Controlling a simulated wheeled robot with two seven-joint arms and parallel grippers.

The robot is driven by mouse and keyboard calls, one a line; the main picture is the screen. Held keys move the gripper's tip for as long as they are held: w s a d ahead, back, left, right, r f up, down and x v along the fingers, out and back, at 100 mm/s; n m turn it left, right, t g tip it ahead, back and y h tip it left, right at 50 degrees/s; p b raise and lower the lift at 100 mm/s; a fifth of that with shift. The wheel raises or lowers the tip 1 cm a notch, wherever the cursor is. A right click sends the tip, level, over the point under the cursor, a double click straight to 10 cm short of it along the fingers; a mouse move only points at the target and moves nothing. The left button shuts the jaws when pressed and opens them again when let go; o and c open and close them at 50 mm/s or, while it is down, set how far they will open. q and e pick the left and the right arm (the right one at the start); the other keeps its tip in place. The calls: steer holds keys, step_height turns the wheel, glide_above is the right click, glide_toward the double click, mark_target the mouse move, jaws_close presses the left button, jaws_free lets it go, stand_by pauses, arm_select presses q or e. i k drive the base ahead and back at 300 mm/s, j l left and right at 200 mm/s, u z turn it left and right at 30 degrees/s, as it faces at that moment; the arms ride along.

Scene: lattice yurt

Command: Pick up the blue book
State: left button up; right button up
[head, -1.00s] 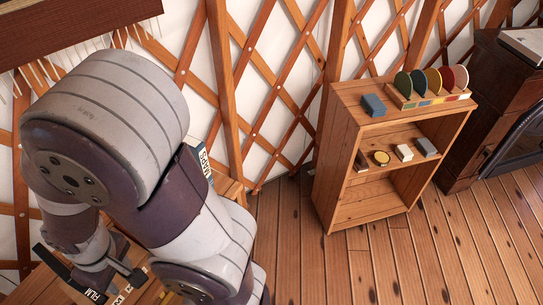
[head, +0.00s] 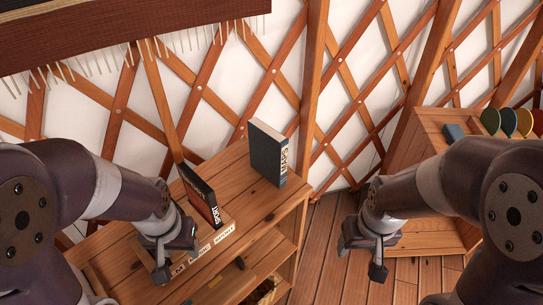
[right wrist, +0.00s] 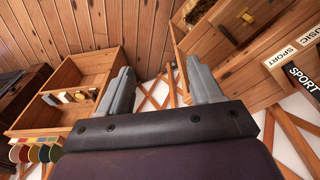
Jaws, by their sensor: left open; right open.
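A dark slate-blue book (head: 265,153) with MAPS on its pale spine label stands upright on the right part of the wooden bookcase top in the head view. My left gripper (head: 176,265) is open over the labelled rack, left of and nearer than the blue book; its jaws show poorly. My right gripper (head: 363,258) is open and empty, right of the bookcase and apart from the book. In the right wrist view its two grey fingers (right wrist: 162,85) are spread with nothing between them. The blue book is not clearly seen there.
A black SPORT book (head: 202,197) leans in the labelled rack (head: 224,234) beside my left gripper. Bare wood surrounds the blue book. A small shelf (head: 432,118) with a blue block (head: 454,132) and coloured discs stands right, partly behind my right arm. A fringed beam (head: 120,35) hangs above.

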mark_target(269, 148)
steer(key=i+l+u, duration=0.1)
steer(key=l, duration=0.25)
steer(key=i+l, duration=0.25)
steer(key=l, duration=0.15)
steer(key=i+l+u, duration=0.15)
steer(key=l, duration=0.2)
steer(key=i+l+u, duration=0.1)
steer(key=l, duration=0.3)
steer(key=i+l, duration=0.25)
steer(key=l, duration=0.15)
steer(key=u, duration=0.05)
